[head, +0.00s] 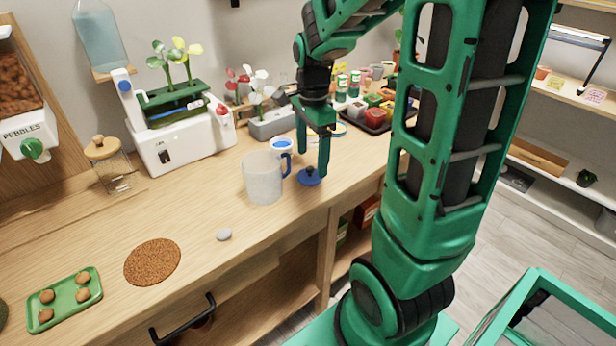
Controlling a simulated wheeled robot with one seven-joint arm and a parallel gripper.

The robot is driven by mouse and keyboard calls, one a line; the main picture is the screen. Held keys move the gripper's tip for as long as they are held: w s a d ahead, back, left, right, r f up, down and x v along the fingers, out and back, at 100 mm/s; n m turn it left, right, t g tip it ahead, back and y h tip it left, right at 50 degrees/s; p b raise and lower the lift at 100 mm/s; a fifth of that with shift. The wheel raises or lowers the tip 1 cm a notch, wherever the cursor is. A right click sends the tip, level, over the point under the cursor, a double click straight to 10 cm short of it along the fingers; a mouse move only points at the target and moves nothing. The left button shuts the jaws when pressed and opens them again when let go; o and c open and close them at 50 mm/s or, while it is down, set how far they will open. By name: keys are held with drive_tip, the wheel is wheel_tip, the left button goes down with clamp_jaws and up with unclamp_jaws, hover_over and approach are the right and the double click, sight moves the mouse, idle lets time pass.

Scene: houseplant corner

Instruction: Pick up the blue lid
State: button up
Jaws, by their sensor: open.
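The gripper is open. The near finger hides part of the lid. A frosted jug (263,180) with a blue handle stands just left of the lid.
A cup with blue contents (281,145) stands behind the jug. A cork mat (152,262), a grey pebble (224,234) and a green tray (65,299) with brown balls lie to the left. A tray of small pots (375,118) is behind right. The counter in front of the jug is clear.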

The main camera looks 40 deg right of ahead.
sight(311, 167)
drive_tip(key=shift+w+d+f, duration=0.1)
drive_tip(key=shift+w+f, duration=0.1)
drive_tip(key=shift+f, duration=1.15)
drive_tip(key=shift+w+d+f, duration=0.1)
drive_tip(key=shift+w+f, duration=0.05)
drive_tip(key=shift+f, duration=1.15)
drive_tip(key=c, duration=1.1)
